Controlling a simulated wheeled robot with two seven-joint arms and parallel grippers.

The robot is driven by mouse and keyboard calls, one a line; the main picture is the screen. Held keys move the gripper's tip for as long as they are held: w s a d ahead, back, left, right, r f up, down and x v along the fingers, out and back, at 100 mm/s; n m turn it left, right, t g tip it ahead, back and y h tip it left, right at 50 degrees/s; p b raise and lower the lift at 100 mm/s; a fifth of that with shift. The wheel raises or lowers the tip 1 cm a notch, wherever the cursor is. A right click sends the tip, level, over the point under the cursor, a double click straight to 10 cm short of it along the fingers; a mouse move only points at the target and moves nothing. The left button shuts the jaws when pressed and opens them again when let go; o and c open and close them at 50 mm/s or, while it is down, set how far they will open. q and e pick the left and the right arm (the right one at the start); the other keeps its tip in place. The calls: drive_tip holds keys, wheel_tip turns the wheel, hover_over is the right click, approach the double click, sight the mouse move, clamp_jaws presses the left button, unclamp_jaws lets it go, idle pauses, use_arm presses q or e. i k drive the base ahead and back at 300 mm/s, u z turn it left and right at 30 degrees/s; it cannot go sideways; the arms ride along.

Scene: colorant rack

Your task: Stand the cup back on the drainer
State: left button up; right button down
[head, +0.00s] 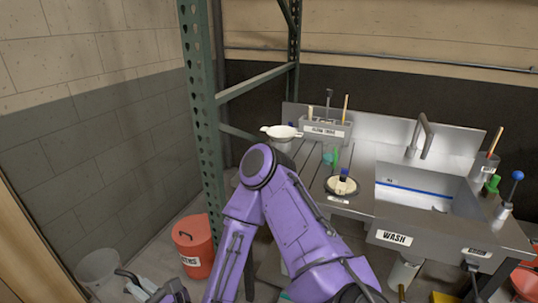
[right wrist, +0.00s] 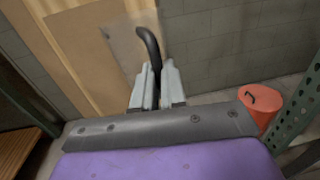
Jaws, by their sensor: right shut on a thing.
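The cup (head: 98,268) is a pale, see-through vessel at the lower left of the head view, its rim facing up. My right gripper (head: 132,283) is beside it, shut on its dark curved handle. In the right wrist view the fingers of my right gripper (right wrist: 158,84) close around the black handle, and the cup's clear wall (right wrist: 125,45) shows faintly behind it. The drainer (head: 308,172) is the grooved metal board left of the wash basin, partly hidden by my purple arm. The cup is well away from it. My left gripper is not in view.
A red lidded bin (head: 192,245) stands on the floor by the green rack post (head: 204,130). A white two-handled dish (head: 282,132) and a round plate (head: 342,185) with a blue-topped item are on the drainer side. The wash basin (head: 425,203) is to the right.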

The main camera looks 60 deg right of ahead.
sight(318, 179)
drive_tip(key=z, duration=0.05)
drive_tip(key=i, duration=0.65)
drive_tip(key=z, duration=2.2)
